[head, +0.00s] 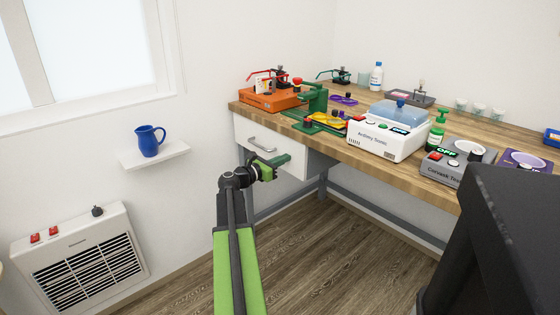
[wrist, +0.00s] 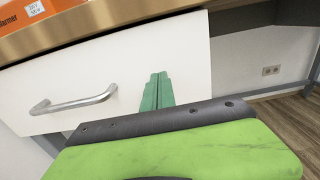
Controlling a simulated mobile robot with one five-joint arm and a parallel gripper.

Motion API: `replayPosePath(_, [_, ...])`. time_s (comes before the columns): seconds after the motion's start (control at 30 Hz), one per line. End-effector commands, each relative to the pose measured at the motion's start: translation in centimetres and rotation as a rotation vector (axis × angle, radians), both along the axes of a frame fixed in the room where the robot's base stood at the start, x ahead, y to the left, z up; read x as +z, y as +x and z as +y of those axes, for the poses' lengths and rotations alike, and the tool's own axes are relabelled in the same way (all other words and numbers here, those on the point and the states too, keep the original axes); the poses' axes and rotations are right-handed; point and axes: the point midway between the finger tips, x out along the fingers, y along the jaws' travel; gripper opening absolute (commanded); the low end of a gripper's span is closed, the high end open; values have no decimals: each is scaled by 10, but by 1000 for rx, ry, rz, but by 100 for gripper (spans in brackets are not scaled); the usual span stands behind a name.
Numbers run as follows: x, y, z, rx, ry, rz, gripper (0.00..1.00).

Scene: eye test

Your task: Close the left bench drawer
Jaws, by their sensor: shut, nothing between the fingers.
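The left bench drawer (head: 284,143) has a white front under the left end of the wooden bench top. Its front fills much of the wrist view (wrist: 120,62), with a silver bar handle (wrist: 72,102) on its left part. The handle also shows in the head view (head: 262,146). My gripper (head: 283,160) is in front of the drawer's lower right part. In the wrist view its green fingers (wrist: 158,78) are together and empty, right of the handle and over the drawer front. I cannot tell whether they touch it, or how far out the drawer is.
The wooden bench top (head: 400,168) carries an orange device (head: 270,101), a white device (head: 385,140) and a grey device (head: 455,165). A wall shelf (head: 155,157) with a blue jug (head: 149,141) and a white heater (head: 82,258) are at left. Floor (head: 340,250) right of my arm is clear.

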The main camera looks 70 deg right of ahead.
Motion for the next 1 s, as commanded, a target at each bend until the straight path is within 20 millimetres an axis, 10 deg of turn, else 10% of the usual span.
replayPosePath(0.6, [0, 58, 113, 2, -2, 3, 0])
replayPosePath(1.0, [0, 65, 125, 1, -2, 2, 0])
